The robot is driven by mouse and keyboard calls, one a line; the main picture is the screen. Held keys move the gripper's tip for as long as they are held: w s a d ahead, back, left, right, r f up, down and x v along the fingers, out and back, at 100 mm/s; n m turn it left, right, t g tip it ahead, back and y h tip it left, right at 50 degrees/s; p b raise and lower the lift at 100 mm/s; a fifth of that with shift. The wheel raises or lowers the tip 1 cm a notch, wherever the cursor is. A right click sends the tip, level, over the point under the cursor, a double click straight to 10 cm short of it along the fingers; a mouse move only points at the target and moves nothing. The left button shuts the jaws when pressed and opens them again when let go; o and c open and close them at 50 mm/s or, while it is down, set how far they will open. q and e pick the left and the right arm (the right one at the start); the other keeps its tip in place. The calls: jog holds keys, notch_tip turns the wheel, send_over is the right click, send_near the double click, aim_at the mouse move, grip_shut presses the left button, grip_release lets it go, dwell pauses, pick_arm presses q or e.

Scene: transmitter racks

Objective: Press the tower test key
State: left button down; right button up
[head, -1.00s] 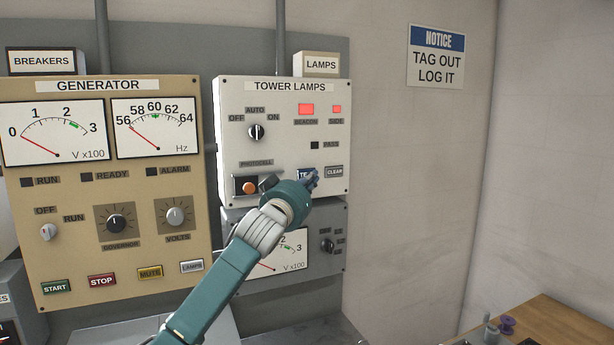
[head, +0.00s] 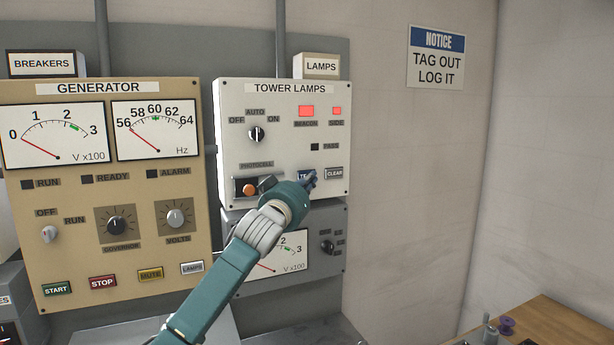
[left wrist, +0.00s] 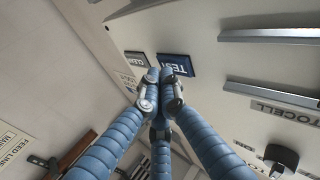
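The tower lamps panel (head: 284,120) is a white box on the wall. Its blue TEST key (head: 303,175) is partly hidden behind my left gripper (head: 311,180) in the head view. In the left wrist view the TEST key (left wrist: 176,64) shows just beyond the fingertips of my left gripper (left wrist: 160,76). The fingers are blue and closed together, with nothing seen between them. The tips overlap the key's lower edge in the picture; I cannot tell whether they touch it. My right gripper is not in view.
The grey CLEAR key (head: 334,173) sits right beside the TEST key. The photocell fixture with an orange knob (head: 249,189) is to the left. The beacon lamp (head: 306,109) and side lamp (head: 337,110) are red. A wooden table (head: 545,325) stands lower right.

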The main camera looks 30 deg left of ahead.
pick_arm(q)
jog(key=shift+w+a, duration=0.2)
jog(key=shift+a, duration=0.05)
dwell(0.7)
dwell(0.3)
jog(key=shift+s+d, duration=0.45)
jog(key=shift+d, duration=0.1)
jog(key=shift+d+f, duration=0.1)
jog(key=s+d, duration=0.3)
jog(key=shift+s+d+b, duration=0.15)
jog(key=shift+d+b, duration=0.15)
dwell(0.8)
